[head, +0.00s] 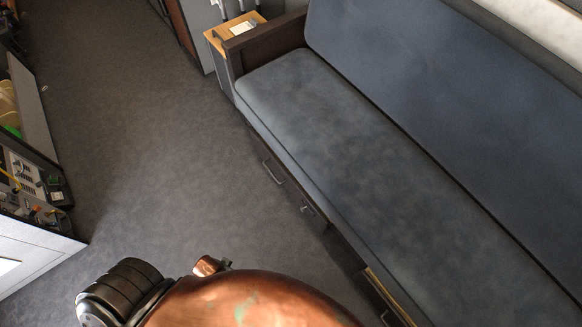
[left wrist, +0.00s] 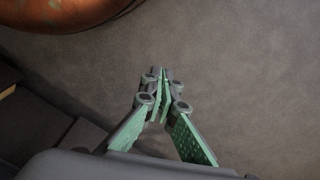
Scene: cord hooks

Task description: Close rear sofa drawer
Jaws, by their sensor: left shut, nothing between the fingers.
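The blue-grey sofa (head: 330,150) runs diagonally down the right of the head view, with dark drawer fronts below its seat. One drawer front with a handle (head: 273,172) is in the middle, and another handle (head: 308,208) shows further down. At the bottom, a drawer with a pale wooden edge (head: 388,297) appears to stand out from the sofa; my arm and the frame edge cut it off. Which is the rear drawer I cannot tell. My left gripper (left wrist: 163,72) is shut and empty above the carpet in the left wrist view. My right gripper is not in view.
Grey carpet (head: 150,150) leaves free floor left of the sofa. A white cabinet (head: 30,250) with cluttered items stands at the left edge. A small wooden-topped side table (head: 222,36) is at the sofa's far end. Dark panels (left wrist: 30,130) show left in the wrist view.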

